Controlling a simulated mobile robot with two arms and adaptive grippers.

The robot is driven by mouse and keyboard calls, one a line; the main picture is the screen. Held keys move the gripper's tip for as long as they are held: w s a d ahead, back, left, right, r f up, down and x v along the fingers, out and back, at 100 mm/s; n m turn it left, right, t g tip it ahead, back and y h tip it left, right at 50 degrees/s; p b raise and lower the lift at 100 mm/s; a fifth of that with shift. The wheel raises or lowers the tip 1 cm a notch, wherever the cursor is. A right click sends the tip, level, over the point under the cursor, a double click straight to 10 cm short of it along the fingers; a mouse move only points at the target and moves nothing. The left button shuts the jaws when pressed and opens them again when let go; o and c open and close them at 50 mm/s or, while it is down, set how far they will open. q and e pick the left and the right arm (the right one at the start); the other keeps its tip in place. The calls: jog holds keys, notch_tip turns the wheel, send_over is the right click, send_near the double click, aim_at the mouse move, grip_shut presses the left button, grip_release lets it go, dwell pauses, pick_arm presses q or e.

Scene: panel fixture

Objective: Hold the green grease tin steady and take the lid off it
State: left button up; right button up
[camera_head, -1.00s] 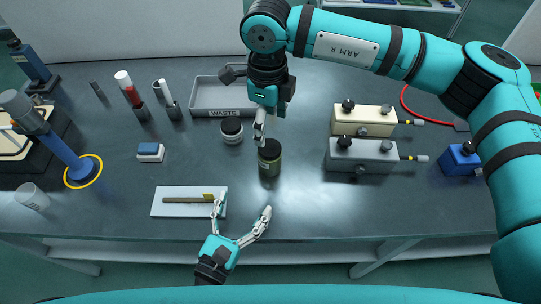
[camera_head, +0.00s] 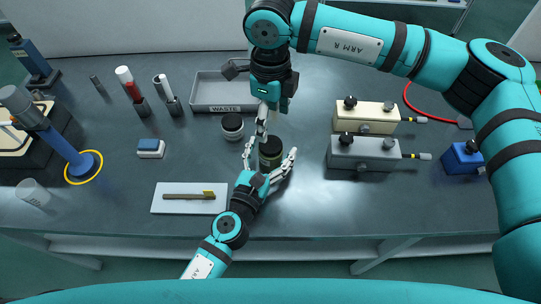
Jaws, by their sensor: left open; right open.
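The green grease tin (camera_head: 270,158) stands upright on the bench with its dark lid (camera_head: 270,145) on top. My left gripper (camera_head: 269,157) is open, with one finger on each side of the tin; I cannot tell whether they touch it. My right gripper (camera_head: 266,124) is open and points down just above and behind the lid. Its fingers partly overlap each other in this view, and any contact with the lid is hidden.
A second dark-lidded jar (camera_head: 232,127) stands left of the tin, near the grey waste tray (camera_head: 222,92). A white board (camera_head: 165,205) with a brush lies front left. Cream (camera_head: 362,118) and grey (camera_head: 361,152) boxes with knobs stand right.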

aim_at(271, 143)
pick_arm(q)
grip_shut()
pick_arm(e)
jog(key=m, duration=0.4)
jog(key=shift+f+m, duration=0.15)
jog(key=shift+m, duration=0.15)
notch_tip(271, 143, down, 8)
jog(key=shift+r, duration=0.25)
dwell(0.4)
jog(key=shift+c, duration=0.2)
jog(key=c, duration=1.2)
jog(key=n, duration=0.5)
jog(key=shift+w, duration=0.15)
